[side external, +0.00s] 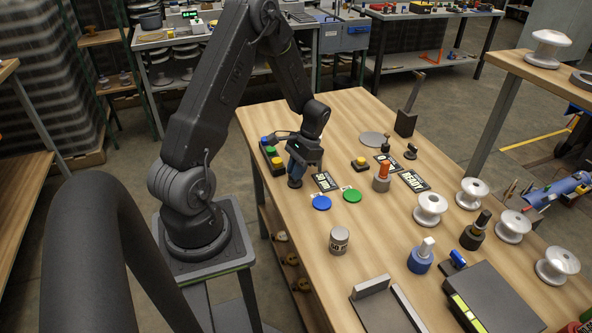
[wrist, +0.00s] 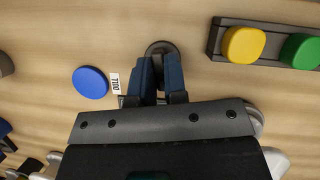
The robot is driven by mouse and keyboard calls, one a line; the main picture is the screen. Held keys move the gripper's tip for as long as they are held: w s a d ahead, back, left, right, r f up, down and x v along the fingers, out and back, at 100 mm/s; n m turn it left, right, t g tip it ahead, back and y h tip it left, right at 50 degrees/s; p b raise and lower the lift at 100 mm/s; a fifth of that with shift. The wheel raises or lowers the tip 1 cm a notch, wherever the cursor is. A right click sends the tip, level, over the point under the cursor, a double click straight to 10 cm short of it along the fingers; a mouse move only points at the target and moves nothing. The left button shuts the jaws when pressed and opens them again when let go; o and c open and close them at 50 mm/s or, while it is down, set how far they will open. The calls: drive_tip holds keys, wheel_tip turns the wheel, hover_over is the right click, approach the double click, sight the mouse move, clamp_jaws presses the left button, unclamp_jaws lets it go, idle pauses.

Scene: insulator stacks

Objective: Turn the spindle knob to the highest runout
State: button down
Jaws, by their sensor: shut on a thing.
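My gripper (side external: 300,165) points down over the near-left part of the wooden table. Its blue fingers (wrist: 160,72) are shut on a dark round-based piece (wrist: 159,47), whose base (side external: 295,183) sits at the table top in the side view. The fingers hide most of the piece, so I cannot tell whether it is the spindle knob. A grey disc (side external: 372,139) lies farther back, with a small dark knob (side external: 411,152) to its right. I cannot read any runout value.
A black button box (side external: 271,160) with coloured buttons stands left of my gripper. A dark label (side external: 323,181), a blue disc (side external: 321,203) and a green disc (side external: 352,196) lie to the right. White insulators (side external: 430,208) stand at the right.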

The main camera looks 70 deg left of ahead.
drive_tip(key=shift+n, duration=0.3)
drive_tip(key=c, duration=1.2)
unclamp_jaws()
drive_tip(key=shift+o, duration=0.2)
drive_tip(key=v, duration=1.4)
